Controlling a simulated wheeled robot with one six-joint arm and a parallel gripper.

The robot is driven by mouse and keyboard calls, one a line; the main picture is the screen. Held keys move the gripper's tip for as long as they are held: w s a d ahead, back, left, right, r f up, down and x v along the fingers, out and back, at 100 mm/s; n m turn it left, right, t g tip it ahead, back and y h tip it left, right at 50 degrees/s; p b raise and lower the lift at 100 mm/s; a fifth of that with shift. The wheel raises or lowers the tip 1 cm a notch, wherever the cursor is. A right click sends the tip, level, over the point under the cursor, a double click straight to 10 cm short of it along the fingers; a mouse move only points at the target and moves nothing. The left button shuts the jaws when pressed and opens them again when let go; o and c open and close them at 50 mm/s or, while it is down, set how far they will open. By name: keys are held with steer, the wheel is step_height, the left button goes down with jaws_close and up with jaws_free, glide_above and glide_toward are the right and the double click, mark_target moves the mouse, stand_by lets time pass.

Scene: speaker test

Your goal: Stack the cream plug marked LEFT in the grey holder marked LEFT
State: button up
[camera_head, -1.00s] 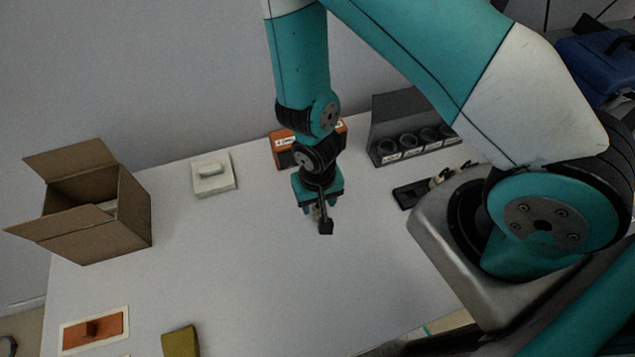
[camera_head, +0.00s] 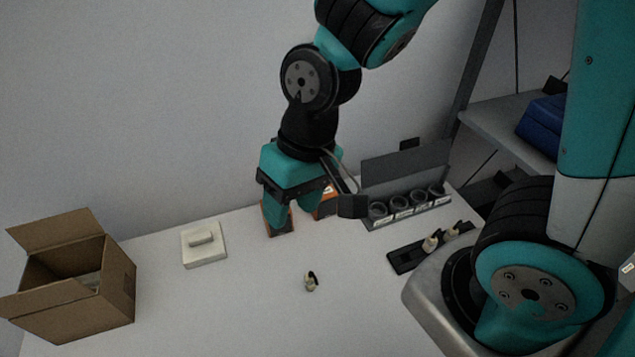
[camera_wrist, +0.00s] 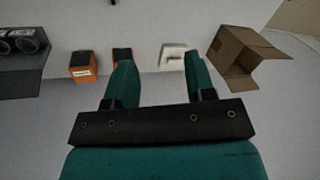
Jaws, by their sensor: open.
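More cream plugs (camera_head: 430,243) are in a black tray (camera_head: 405,260) at the right. The grey holder (camera_head: 405,165) stands at the back right, with a row of round dark sockets and white labels I cannot read; part of it shows at the left of the wrist view (camera_wrist: 20,62). My gripper (camera_head: 301,219) is open and empty, raised above the table behind the lone plug. Its two teal fingers are apart in the wrist view (camera_wrist: 159,62).
Orange-and-black boxes (camera_wrist: 84,66) stand at the back, partly hidden by my fingers in the head view. A white block (camera_head: 203,252) lies left of them, and an open cardboard box (camera_head: 120,288) stands at far left. The table's middle is mostly clear.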

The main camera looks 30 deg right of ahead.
steer(key=shift+o, duration=0.5)
steer(key=s+r+n+y, duration=0.1)
steer(key=s+r+n, duration=0.3)
steer(key=r, duration=0.5)
steer(key=shift+s+d+r+n, duration=0.2)
steer(key=shift+s+r+n, duration=0.1)
steer(key=shift+s, duration=0.9)
steer(key=m+h+b, duration=0.3)
steer(key=m+h, duration=0.1)
steer(key=m, duration=0.5)
glide_above(310, 276)
step_height(310, 276, down, 22)
step_height(310, 276, down, 12)
steer(key=shift+s+r, duration=0.1)
steer(key=shift+r, duration=0.1)
steer(key=shift+f+p, duration=0.8)
steer(key=shift+f, duration=2.1)
jaws_close()
steer(key=shift+r, duration=0.1)
